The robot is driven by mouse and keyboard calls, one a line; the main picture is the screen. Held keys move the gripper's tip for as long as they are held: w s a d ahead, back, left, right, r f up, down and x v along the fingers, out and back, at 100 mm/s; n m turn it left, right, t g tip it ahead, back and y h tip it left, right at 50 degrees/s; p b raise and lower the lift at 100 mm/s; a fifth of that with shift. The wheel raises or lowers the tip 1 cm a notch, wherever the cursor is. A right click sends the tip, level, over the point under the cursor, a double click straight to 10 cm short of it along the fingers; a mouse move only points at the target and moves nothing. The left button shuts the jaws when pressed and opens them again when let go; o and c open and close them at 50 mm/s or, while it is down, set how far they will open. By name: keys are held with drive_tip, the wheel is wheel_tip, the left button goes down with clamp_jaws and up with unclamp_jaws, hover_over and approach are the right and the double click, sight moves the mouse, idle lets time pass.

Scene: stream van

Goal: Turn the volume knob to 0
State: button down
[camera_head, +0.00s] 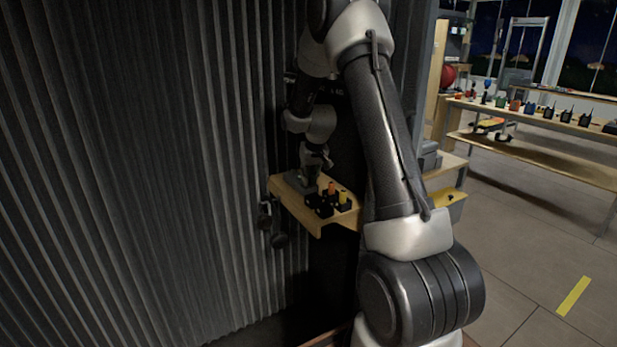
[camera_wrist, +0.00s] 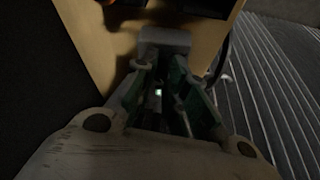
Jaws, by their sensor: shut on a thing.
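My gripper (camera_head: 316,160) reaches down over a small wooden shelf on the corrugated wall, at a grey device (camera_head: 299,183) on the shelf's left part. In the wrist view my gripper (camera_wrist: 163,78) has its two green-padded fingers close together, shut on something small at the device. This looks to be the volume knob, but the fingers and shadow hide it, and its setting cannot be read. A small pale light shows between the fingers. Beyond the fingertips is a grey block (camera_wrist: 165,40), seemingly part of the device.
The wooden shelf (camera_head: 291,207) also holds dark holders with orange and yellow items (camera_head: 343,197) close to my gripper's right. Dark headphones (camera_head: 277,238) hang at its left edge. The corrugated wall (camera_head: 130,170) runs along the left. Open tiled floor lies right.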

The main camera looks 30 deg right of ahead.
drive_tip(key=shift+n+y, duration=0.4)
drive_tip(key=shift+n, duration=0.6)
drive_tip(key=c, duration=1.4)
unclamp_jaws()
drive_tip(key=shift+c, duration=0.2)
drive_tip(key=v, duration=0.2)
drive_tip(key=shift+d+r, duration=0.1)
drive_tip(key=shift+r, duration=0.25)
drive_tip(key=s, duration=1.2)
drive_tip(key=shift+s+d+r, duration=0.1)
drive_tip(key=shift+s+d, duration=0.05)
drive_tip(key=shift+d, duration=0.1)
